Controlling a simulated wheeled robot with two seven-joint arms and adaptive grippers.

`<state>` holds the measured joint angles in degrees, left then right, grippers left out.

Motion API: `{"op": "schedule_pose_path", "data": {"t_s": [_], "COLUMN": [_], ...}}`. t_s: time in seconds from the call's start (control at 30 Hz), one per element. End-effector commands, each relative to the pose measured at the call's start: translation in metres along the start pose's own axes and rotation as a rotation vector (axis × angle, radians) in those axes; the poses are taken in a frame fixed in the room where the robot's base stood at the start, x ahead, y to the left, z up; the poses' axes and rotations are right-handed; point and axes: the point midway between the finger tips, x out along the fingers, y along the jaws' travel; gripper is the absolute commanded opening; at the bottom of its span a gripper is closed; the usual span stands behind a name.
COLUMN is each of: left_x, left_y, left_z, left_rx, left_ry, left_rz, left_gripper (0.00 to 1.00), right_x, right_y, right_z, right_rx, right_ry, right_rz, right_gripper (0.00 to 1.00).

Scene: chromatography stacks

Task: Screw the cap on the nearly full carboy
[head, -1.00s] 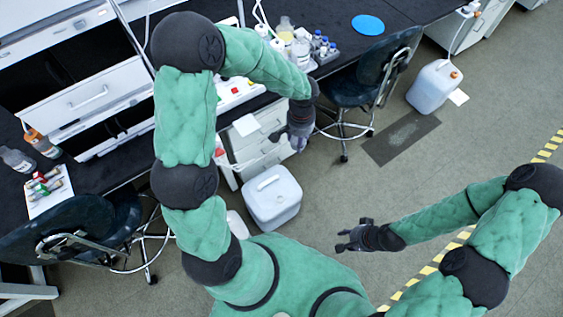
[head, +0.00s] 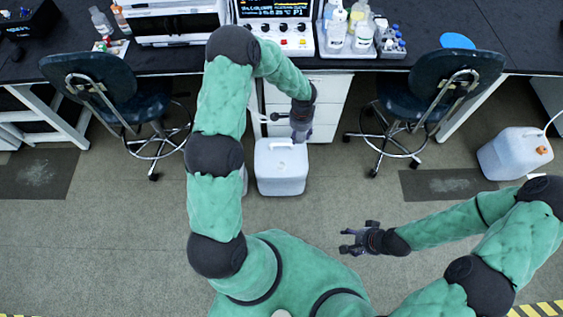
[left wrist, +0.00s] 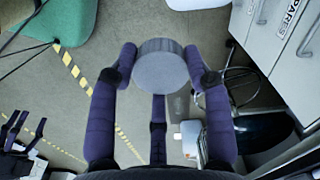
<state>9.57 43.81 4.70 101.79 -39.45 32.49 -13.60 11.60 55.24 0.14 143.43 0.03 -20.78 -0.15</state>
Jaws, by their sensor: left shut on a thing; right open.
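My left gripper (head: 301,132) is shut on a round grey cap (left wrist: 161,66), held between its fingertips in the left wrist view. In the head view this gripper hangs just beyond the right back edge of a white carboy (head: 281,172) on the floor; the cap is not discernible there. That carboy has a moulded handle on top; its liquid level cannot be told. A second carboy (head: 512,156), with an orange fitting and a tube, stands at the right. My right gripper (head: 354,240) is open and empty over bare floor.
A white object (head: 244,180) is mostly hidden behind my left arm. White drawers (head: 318,100) stand under the black bench behind the near carboy. Chairs stand left (head: 95,75) and right (head: 440,75). The bench holds bottles and instruments. Floor between the carboys is mostly clear.

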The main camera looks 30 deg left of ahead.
Motion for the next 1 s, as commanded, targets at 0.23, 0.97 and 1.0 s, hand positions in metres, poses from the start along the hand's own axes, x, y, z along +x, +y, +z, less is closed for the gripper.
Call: {"op": "schedule_pose_path", "data": {"t_s": [0.23,0.97,1.0], "left_x": [0.131,0.283,0.285], "left_y": [-0.039,-0.072,-0.072], "left_z": [0.013,0.043,0.043], "left_rx": [0.377,0.882,0.881], "left_ry": [-0.003,0.003,0.003], "left_rz": [0.005,0.003,0.003], "left_gripper": [0.29,0.29,0.29], "right_x": [0.048,0.093,0.094], "right_y": [0.017,0.033,0.034], "right_z": [-0.002,-0.004,-0.004], "right_rx": [0.000,0.000,0.000], "right_ry": [0.000,0.001,0.001], "right_rz": [0.000,0.000,0.000], "right_gripper": [0.63,0.63,0.63]}}
